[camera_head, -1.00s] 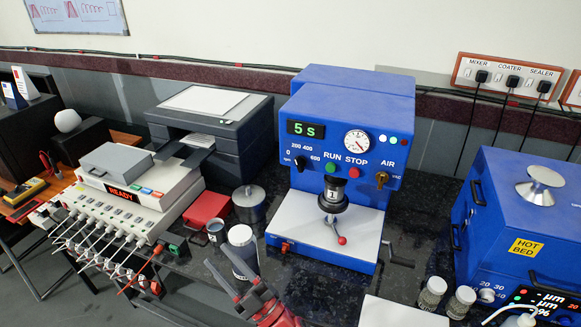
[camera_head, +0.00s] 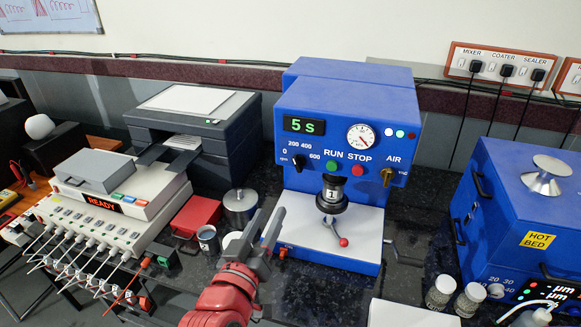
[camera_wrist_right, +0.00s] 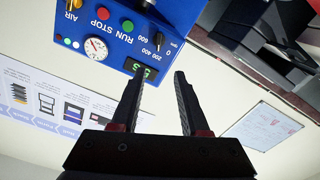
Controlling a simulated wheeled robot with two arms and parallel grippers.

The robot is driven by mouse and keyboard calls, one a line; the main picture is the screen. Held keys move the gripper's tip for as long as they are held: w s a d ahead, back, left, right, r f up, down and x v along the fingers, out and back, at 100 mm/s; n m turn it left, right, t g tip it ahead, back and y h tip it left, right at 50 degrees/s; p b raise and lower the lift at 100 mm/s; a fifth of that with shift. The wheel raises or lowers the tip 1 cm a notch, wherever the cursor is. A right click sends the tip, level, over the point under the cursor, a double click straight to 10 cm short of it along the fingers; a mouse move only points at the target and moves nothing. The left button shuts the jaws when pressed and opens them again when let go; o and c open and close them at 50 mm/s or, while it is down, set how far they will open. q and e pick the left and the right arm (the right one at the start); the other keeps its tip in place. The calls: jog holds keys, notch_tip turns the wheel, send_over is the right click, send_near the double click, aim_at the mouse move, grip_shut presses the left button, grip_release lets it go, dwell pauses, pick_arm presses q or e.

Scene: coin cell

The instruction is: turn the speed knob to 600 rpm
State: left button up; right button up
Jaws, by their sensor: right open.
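The black speed knob (camera_head: 298,161) is on the front of the blue press (camera_head: 347,95), among the marks 0, 200, 400 and 600. The knob also shows in the right wrist view (camera_wrist_right: 155,29), upside down. My right gripper (camera_head: 267,221) is open and empty. It is in front of the press, below and to the left of the knob, with its fingers pointing up and not touching it. In the right wrist view, the display (camera_wrist_right: 142,68) lies just beyond the spread fingers. My left gripper is not in view.
The green RUN button (camera_head: 331,167) and red STOP button (camera_head: 357,170) are right of the knob. The AIR valve (camera_head: 387,176) is farther right. A lidded metal pot (camera_head: 240,207) and a red box (camera_head: 197,218) stand left of the press. The blue hot bed (camera_head: 520,205) is at right.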

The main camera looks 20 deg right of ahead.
aim_at(296, 165)
jog(key=p+x, duration=0.5)
jog(key=x, duration=1.2)
jog(key=shift+d, duration=0.2)
jog(key=shift+c, duration=0.2)
grip_shut()
